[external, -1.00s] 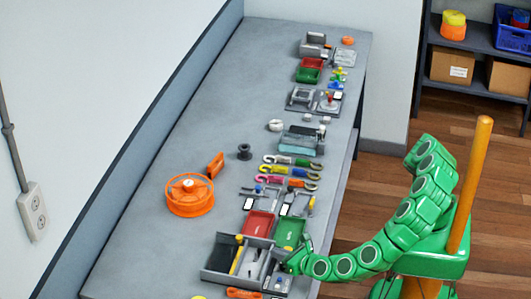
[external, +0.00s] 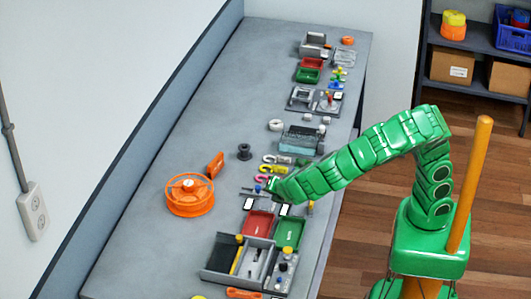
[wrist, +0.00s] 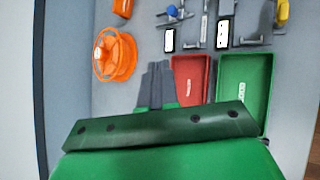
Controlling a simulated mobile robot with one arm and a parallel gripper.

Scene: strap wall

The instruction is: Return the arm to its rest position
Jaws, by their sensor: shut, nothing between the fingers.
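My green arm reaches from its base on the right out over the workbench (external: 150,200). My gripper (external: 273,187) is above the bench, near the hooks and the grey fixtures. In the wrist view my gripper (wrist: 157,85) shows its grey fingers close together with nothing between them. They point toward the left side of the red tray (wrist: 188,78). The green tray (wrist: 243,85) is to the right of the red one. The arm hides part of the hooks and fixtures in the external view.
An orange reel (external: 190,196) stands left of my gripper, with an orange block (external: 215,164) behind it. A dark grey divided tray (external: 222,262) is at the near end. Coloured hooks (external: 285,160) and a glassy bin (external: 302,139) lie beyond. The bench's left side is clear.

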